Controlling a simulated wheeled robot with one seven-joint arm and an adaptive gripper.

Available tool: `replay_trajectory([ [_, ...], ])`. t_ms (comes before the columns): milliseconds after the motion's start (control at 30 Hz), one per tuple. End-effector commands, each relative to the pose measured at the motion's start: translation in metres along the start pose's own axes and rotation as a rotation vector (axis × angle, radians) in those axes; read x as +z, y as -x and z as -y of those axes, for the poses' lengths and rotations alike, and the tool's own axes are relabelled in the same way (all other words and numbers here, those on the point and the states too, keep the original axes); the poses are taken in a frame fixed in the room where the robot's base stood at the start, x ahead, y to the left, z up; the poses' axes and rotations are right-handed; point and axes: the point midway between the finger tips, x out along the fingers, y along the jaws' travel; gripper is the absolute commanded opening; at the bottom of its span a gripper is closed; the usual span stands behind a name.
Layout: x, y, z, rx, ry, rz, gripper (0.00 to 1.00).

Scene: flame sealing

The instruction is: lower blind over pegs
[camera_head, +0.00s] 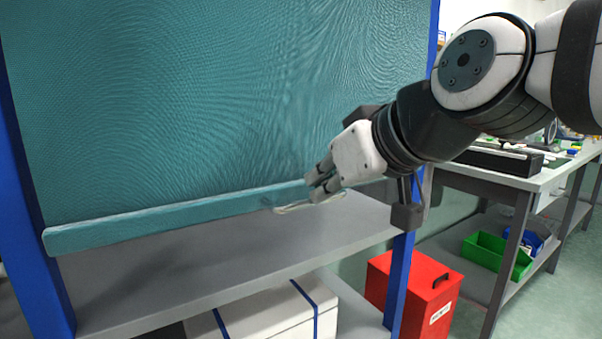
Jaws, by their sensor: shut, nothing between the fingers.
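A teal blind (200,100) hangs across the blue-posted rack and covers most of its opening. Its teal bottom bar (150,224) runs along the lower edge, a little above a grey shelf (220,270). My gripper (312,194) is shut and empty at the right part of the bar, in front of it. A thin pale strip or loop (295,208) shows at the bar by the fingertips; I cannot tell whether they touch it. My gripper and arm hide the bar's right end. I cannot make out any pegs.
Blue posts (30,220) flank the shelf. A white box with blue straps (265,312) sits below it. A red bin (415,290) stands right of the rack. A workbench (520,180) with a green crate (495,255) beneath is at the right.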

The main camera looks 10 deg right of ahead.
Motion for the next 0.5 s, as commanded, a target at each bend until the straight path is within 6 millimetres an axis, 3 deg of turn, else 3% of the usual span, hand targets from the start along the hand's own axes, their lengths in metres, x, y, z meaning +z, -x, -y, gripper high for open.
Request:
replay_trajectory([
  [33, 0.014, -0.011, -0.001, 0.002, 0.000, -0.003, 0.00],
  [200, 0.043, -0.030, -0.001, 0.002, 0.000, -0.002, 0.00],
  [500, 0.083, -0.056, -0.001, 0.001, 0.000, -0.003, 0.00],
])
